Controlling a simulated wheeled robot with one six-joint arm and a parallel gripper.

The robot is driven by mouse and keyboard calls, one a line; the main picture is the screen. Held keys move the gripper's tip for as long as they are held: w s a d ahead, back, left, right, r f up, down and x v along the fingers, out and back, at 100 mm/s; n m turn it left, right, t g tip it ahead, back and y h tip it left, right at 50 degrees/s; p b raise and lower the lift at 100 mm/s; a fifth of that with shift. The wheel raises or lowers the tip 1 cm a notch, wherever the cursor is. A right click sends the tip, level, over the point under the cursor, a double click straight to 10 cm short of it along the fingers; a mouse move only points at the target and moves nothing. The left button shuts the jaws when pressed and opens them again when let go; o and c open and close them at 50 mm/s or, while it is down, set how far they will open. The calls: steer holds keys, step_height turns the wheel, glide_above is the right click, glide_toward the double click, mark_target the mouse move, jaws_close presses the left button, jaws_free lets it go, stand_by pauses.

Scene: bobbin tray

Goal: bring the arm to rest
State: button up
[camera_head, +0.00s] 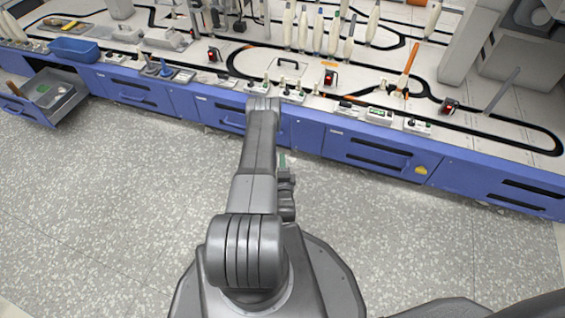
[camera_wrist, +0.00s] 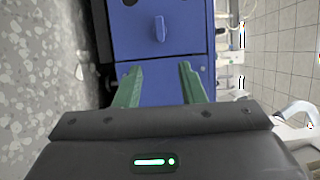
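My gripper shows in the wrist view (camera_wrist: 157,85) with two green fingers spread apart and nothing between them. Beyond the fingers is a blue cabinet front (camera_wrist: 160,60) with a small blue handle. In the head view my grey arm reaches forward from my base toward the blue bench. The gripper is mostly hidden there behind the arm; only a sliver of green (camera_head: 282,160) shows beside it, in front of the cabinet fronts.
A long blue bench (camera_head: 340,140) with a white top runs across the back, bearing bobbins, small devices and a black track. At the far left a drawer (camera_head: 50,97) stands open near a blue bin (camera_head: 74,49). The speckled floor (camera_head: 110,200) in front is clear.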

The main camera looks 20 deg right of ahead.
steer(key=shift+s, duration=0.15)
stand_by(0.4)
steer(key=b+x, duration=0.4)
steer(key=x, duration=1)
steer(key=shift+b, duration=0.3)
steer(key=shift+s+a, duration=0.1)
steer(key=shift+a, duration=0.05)
